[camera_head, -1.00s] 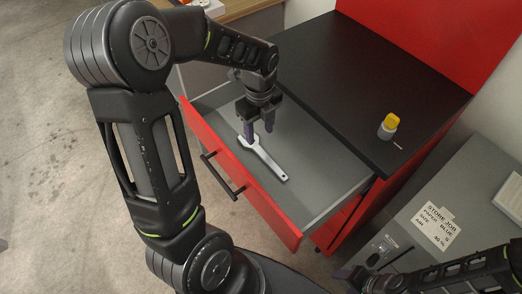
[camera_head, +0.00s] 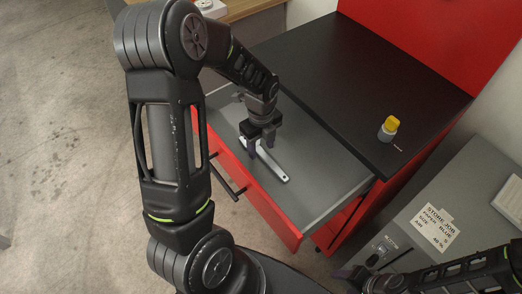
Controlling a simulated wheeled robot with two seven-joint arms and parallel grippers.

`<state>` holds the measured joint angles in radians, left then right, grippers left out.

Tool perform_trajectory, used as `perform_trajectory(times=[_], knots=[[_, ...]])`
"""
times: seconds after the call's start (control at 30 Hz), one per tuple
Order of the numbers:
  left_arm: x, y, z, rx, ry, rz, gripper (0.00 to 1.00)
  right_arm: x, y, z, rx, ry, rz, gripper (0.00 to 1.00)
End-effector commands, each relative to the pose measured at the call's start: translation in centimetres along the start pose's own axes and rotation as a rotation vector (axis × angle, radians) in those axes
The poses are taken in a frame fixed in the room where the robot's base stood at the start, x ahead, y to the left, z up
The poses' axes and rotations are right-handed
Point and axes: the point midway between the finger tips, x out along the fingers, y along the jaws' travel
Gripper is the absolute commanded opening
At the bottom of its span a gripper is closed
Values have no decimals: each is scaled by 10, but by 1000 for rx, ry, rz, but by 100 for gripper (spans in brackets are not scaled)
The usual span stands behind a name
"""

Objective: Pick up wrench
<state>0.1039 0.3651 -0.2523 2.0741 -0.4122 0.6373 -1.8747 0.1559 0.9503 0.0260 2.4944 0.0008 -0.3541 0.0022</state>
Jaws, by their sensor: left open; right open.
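A silver wrench (camera_head: 269,165) lies on the grey floor of an open red drawer (camera_head: 320,188). Its far-right end with the hole is in plain view, while its jaw end is hidden behind my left gripper. My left gripper (camera_head: 261,150) is open and points down into the drawer, with its fingers at the wrench's left part. I cannot tell whether the fingers touch the wrench. My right gripper (camera_head: 362,277) is open and empty at the lower right, away from the drawer, over the grey cabinet side.
The drawer belongs to a red cabinet with a black top (camera_head: 350,75). A small bottle with a yellow cap (camera_head: 388,128) stands on that top. A grey box with a paper label (camera_head: 434,228) stands at the right. The drawer's right part is empty.

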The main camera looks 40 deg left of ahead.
Motion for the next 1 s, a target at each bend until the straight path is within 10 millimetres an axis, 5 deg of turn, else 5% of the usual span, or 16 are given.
perform_trajectory(times=[0.67,1.0], knots=[[8,0,0,0,-1,-1,49,0,0,0,1,-1,1,54],[8,0,0,0,-1,-1,22,0,0,0,1,-1,0,54]])
